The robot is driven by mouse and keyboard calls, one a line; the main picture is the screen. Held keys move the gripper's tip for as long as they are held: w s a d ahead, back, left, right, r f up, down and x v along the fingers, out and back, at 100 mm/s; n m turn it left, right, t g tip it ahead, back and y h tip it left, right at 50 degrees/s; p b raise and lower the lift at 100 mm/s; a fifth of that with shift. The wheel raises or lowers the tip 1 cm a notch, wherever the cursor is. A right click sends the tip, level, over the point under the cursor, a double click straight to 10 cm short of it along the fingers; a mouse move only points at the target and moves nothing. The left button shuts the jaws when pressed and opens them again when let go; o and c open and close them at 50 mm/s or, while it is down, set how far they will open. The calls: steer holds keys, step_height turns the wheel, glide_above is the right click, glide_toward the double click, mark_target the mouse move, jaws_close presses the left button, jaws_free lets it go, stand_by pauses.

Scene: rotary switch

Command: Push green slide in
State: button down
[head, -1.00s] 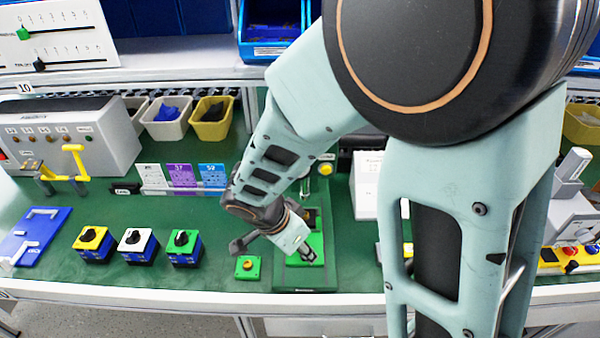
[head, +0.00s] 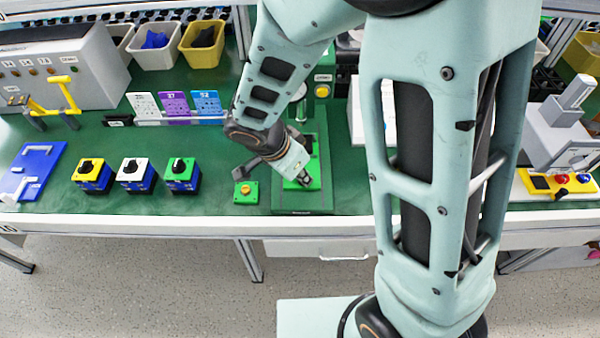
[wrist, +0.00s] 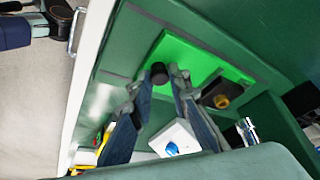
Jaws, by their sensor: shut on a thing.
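The green slide (wrist: 205,62) is a bright green plate lying in a dark green fixture (head: 300,206) on the bench. A dark round knob (wrist: 158,73) stands up from the slide. My gripper (wrist: 157,80) reaches down over the slide, with one finger on each side of the knob, shut on it. In the head view my gripper (head: 304,180) covers part of the slide (head: 315,174), and the knob is hard to make out there. Beside the slide, the fixture has a dark recess with a brass-coloured round part (wrist: 221,101).
A small green box with a yellow button (head: 246,190) sits left of the fixture. Yellow (head: 92,173), white (head: 130,172) and green (head: 181,172) switch boxes stand further left. A white box (head: 358,110) stands at the back right. The bench's front edge is close.

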steer(key=shift+w, duration=0.1)
steer(key=w+b, duration=0.1)
steer(key=w, duration=0.2)
steer(key=shift+w+f, duration=0.1)
steer(key=shift+w, duration=0.05)
steer(key=shift+w+r, duration=0.2)
steer(key=shift+w, duration=0.15)
steer(key=c, duration=1.8)
jaws_free()
steer(key=shift+w, duration=0.1)
steer(key=v, duration=1.2)
